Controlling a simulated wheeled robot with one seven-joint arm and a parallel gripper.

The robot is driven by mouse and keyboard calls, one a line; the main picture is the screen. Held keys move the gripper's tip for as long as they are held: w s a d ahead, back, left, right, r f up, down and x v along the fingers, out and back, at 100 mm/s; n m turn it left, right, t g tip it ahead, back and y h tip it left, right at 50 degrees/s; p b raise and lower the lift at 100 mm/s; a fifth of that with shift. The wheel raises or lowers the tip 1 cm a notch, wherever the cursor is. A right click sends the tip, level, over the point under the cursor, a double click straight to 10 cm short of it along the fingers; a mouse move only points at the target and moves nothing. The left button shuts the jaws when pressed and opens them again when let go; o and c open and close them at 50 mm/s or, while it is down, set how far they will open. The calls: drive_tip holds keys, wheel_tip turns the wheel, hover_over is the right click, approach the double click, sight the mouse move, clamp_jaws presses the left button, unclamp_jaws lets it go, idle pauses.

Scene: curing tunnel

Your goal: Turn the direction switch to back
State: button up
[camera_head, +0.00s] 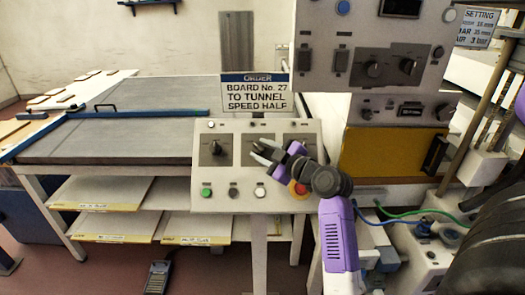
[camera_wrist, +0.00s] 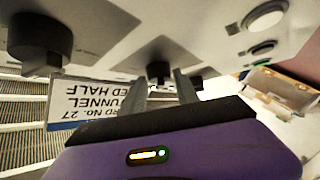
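A light sloped control panel (camera_head: 228,190) bears rotary switches on grey plates. Its left black knob (camera_head: 215,148) is in plain view in the head view; the middle and right plates are partly hidden by my gripper (camera_head: 264,151). In the wrist view my gripper (camera_wrist: 160,88) has its two fingers apart, pointing at a black knob (camera_wrist: 159,70) just beyond or between their tips. I cannot tell whether they touch it. Another black knob (camera_wrist: 40,42) is close at the left. Labels are too small to read, so which knob is the direction switch cannot be told.
A green button (camera_head: 206,193), a black one (camera_head: 233,192), a white one (camera_head: 259,191) and a red stop button (camera_head: 298,188) line the panel's lower edge. An order sign (camera_head: 256,92) stands behind. A taller switch box (camera_head: 390,60) stands at the right.

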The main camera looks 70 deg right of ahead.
drive_tip(key=shift+o, duration=1.3)
drive_tip(key=b+v, duration=0.1)
drive_tip(key=v, duration=0.6)
drive_tip(key=shift+s+a+b, duration=0.15)
drive_tip(key=shift+s+b, duration=0.2)
